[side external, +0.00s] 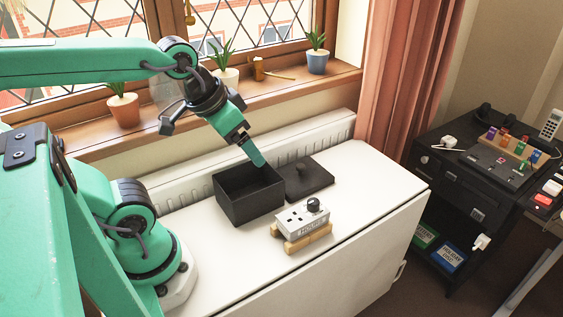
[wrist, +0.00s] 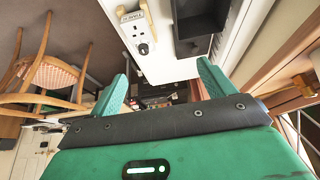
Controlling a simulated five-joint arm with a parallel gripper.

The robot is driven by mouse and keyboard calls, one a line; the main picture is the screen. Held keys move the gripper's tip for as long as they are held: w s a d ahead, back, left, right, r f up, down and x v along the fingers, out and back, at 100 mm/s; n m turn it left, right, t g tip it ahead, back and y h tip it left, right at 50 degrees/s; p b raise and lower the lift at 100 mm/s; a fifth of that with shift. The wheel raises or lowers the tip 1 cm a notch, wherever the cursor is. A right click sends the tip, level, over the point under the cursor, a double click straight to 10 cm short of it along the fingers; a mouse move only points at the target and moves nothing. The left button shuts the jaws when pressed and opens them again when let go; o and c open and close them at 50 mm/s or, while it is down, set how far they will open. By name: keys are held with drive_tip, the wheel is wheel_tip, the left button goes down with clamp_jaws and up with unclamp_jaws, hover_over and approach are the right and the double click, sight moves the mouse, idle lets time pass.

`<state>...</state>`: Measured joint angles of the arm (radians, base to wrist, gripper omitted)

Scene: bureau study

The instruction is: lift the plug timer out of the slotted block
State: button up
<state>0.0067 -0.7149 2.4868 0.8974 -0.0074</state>
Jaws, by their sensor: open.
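The plug timer (side external: 299,215) is a pale grey box with dark socket holes and a black knob at its right end. It sits in the light wooden slotted block (side external: 308,241) on the white top, near its front edge. In the wrist view the plug timer (wrist: 133,29) is at the top, with a strip of the block (wrist: 148,12) beside it. My gripper (side external: 262,163) is above the black box, behind and left of the timer, and apart from it. In the wrist view its two fingers (wrist: 163,82) are spread with nothing between them. The timer's lower part is hidden by the block.
An open black box (side external: 247,203) stands just left of and behind the timer. Its dark lid (side external: 308,181) lies flat behind the timer. The white top (side external: 375,185) is clear to the right. A radiator (side external: 320,139) and potted plants on the sill (side external: 275,89) are behind.

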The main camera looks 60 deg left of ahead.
drive_tip(key=w+d+f+g, duration=0.3)
drive_tip(key=w+f, duration=0.3)
drive_tip(key=w, duration=0.1)
drive_tip(key=g, duration=0.2)
hover_over(303, 213)
drive_tip(key=f, duration=0.6)
drive_tip(key=shift+s+a+f, duration=0.15)
drive_tip(key=shift+s+f, duration=0.05)
drive_tip(key=shift+w+d+f, duration=0.2)
drive_tip(key=shift+f, duration=1.65)
drive_tip(key=shift+f, duration=0.1)
drive_tip(key=shift+f, duration=2.5)
